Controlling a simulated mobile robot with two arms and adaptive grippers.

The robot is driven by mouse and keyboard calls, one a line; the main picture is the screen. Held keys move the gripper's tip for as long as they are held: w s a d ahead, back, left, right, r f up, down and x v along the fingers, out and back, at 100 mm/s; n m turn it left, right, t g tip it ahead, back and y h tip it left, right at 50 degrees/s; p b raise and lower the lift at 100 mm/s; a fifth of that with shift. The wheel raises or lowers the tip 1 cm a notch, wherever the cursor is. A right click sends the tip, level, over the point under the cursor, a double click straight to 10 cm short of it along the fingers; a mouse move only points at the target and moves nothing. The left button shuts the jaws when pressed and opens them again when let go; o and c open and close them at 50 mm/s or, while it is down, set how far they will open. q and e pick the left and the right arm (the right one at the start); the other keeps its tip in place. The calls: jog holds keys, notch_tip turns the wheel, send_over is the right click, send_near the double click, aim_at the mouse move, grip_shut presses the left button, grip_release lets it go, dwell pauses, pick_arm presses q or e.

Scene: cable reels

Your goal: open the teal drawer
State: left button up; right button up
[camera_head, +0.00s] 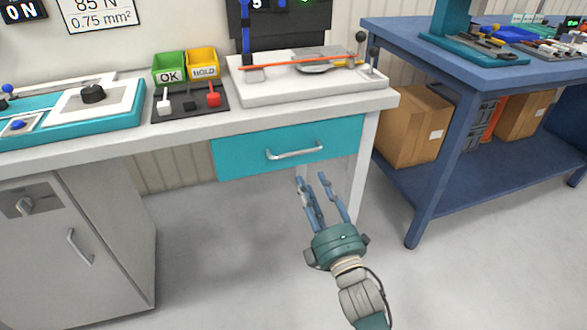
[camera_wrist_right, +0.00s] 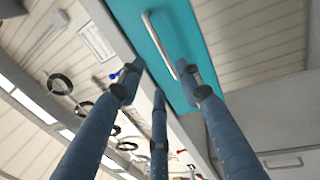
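The teal drawer (camera_head: 240,152) sits under the right part of the white workbench top and looks closed, its front level with the bench edge. Its silver bar handle (camera_head: 295,153) is on the front. My right gripper (camera_head: 322,186) is below and slightly right of the handle, apart from it, with its blue fingers spread and nothing between them. In the right wrist view the drawer (camera_wrist_right: 205,45) and its handle (camera_wrist_right: 160,45) lie beyond the open fingers (camera_wrist_right: 160,85). My left gripper does not show.
The workbench (camera_head: 185,130) carries green and yellow bins (camera_head: 185,67), a switch panel (camera_head: 190,102) and a white tray (camera_head: 300,90). A grey cabinet (camera_head: 100,230) stands below left. A blue table (camera_head: 425,195) with cardboard boxes (camera_head: 412,125) is at right. The floor before the drawer is clear.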

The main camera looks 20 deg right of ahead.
aim_at(297, 153)
jog(key=x, duration=0.8)
jog(key=shift+w+b, duration=0.35)
jog(key=shift+w, duration=0.55)
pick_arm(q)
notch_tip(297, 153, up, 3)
pick_arm(e)
grip_shut()
